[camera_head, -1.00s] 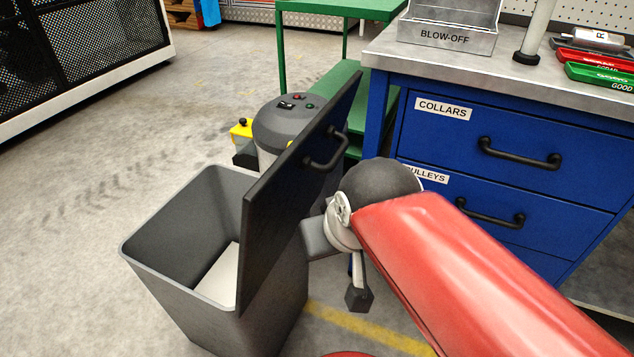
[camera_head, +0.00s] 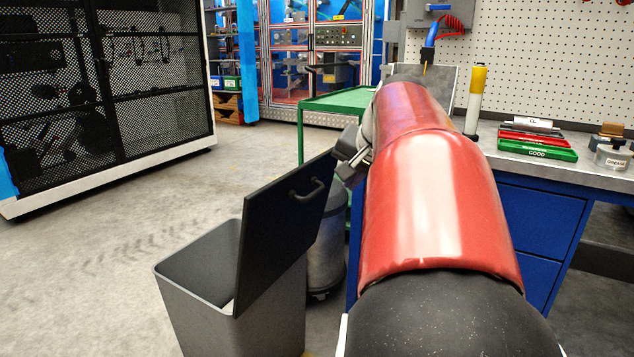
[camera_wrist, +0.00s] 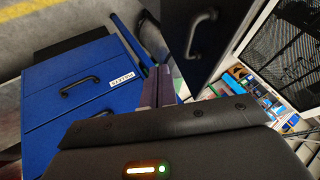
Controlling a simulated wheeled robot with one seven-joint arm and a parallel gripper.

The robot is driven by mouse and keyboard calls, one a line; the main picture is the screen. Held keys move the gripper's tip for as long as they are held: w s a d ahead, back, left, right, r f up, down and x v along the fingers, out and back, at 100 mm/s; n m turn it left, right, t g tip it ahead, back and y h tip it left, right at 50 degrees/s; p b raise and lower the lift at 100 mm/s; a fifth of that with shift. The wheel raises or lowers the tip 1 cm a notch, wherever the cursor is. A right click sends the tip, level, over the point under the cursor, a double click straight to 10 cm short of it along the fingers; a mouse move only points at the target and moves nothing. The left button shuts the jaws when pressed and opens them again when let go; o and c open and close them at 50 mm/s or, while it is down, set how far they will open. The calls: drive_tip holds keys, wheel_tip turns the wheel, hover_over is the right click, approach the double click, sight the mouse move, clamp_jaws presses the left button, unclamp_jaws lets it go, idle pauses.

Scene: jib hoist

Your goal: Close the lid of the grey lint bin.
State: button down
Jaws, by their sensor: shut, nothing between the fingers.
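The grey lint bin (camera_head: 190,300) stands on the floor at the lower left of the head view, its top open. The lid and handle also show at the top of the wrist view (camera_wrist: 196,45). My gripper (camera_wrist: 158,88) is shut and empty in the wrist view, beside the lid. In the head view my red arm hides most of it, near the lid's upper right corner. I cannot tell whether it touches the lid.
A blue drawer bench (camera_head: 535,230) stands right, with green and red trays (camera_head: 535,148) on top. A grey canister (camera_head: 326,250) and a green table (camera_head: 335,102) stand behind the lid. A mesh cabinet (camera_head: 100,85) is at the left. Floor left of the bin is clear.

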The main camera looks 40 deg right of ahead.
drive_tip(key=w+f, duration=0.5)
drive_tip(key=w, duration=0.3)
drive_tip(key=shift+a+f, duration=0.2)
drive_tip(key=shift+s, duration=0.1)
